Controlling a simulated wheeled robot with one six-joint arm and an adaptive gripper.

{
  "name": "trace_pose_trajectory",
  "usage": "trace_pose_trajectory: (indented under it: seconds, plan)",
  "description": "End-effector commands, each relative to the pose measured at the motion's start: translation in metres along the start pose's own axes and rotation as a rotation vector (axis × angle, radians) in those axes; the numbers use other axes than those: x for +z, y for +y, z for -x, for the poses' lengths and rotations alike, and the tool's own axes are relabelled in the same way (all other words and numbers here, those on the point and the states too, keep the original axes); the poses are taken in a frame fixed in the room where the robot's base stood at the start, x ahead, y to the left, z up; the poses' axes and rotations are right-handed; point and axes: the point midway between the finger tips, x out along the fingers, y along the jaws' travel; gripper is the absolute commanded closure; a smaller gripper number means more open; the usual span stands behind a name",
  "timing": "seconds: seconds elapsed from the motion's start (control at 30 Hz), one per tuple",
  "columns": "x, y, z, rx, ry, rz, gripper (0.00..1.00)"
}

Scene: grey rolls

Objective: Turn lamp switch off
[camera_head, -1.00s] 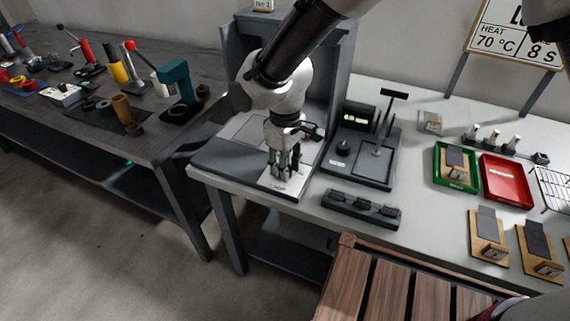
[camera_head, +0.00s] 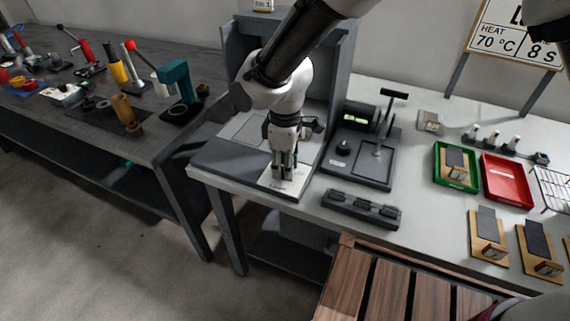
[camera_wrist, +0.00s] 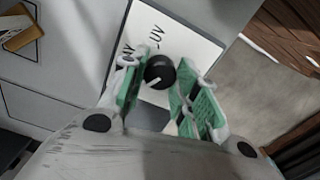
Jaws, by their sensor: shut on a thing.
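The lamp switch is a round black knob (camera_wrist: 159,72) with a white pointer mark, which points down-left in the wrist view. It sits on a white label plate (camera_wrist: 182,40) printed with "UV" and another, partly hidden word. In the head view the plate (camera_head: 296,187) is at the front of a grey booth (camera_head: 343,65); my gripper hides the knob there. My gripper (camera_head: 284,175) points down over the plate. In the wrist view its green-padded fingers (camera_wrist: 160,93) are on either side of the knob, shut on it.
To the right stand a dark press-like device (camera_head: 358,160) and a black block (camera_head: 360,208) at the bench edge. Green (camera_head: 440,176) and red (camera_head: 508,183) trays lie further right. A dark tool bench (camera_head: 150,145) stands left, past a gap.

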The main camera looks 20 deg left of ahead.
Motion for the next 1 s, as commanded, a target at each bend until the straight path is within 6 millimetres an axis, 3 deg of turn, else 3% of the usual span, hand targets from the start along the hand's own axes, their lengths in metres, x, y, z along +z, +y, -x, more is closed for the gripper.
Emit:
trace_pose_trajectory:
  seconds: [0.17, 0.2, 0.3, 0.67, 0.77, 1.0]
  plan:
    - [-0.001, 0.001, 0.001, 0.002, 0.002, 0.001, 0.94]
    - [-0.001, 0.001, 0.001, 0.002, 0.002, 0.001, 0.66]
    - [-0.001, 0.001, 0.001, 0.002, 0.001, 0.001, 0.48]
    - [-0.001, 0.000, 0.003, 0.001, 0.002, 0.000, 0.47]
    - [-0.001, 0.001, 0.014, 0.002, 0.003, 0.000, 0.47]
    - [-0.001, 0.001, 0.066, 0.003, 0.005, 0.000, 0.47]
